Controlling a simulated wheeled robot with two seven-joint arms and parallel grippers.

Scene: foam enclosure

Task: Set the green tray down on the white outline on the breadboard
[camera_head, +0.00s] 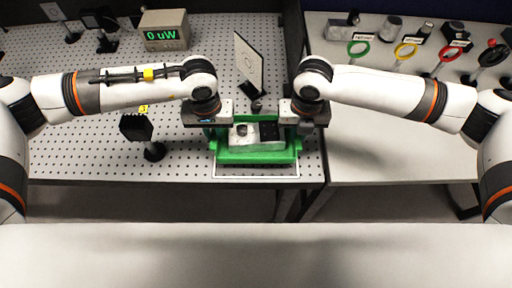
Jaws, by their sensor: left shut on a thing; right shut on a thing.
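The green tray (257,155) is in the middle of the head view, at the front right of the breadboard (80,150). It carries a white block with a dark round part and a black piece (269,132). My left gripper (222,122) is shut on the tray's left side, and my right gripper (290,120) is shut on its right side. The white outline (257,178) shows along the tray's front and lower sides; its back part is hidden. I cannot tell whether the tray touches the board.
A power meter (165,30) reading "0 uW" stands at the back. A white target plate (249,66) stands behind the tray, and a black post-mounted block (140,128) stands to its left. A side table (390,140) on the right holds several coloured rings at its back.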

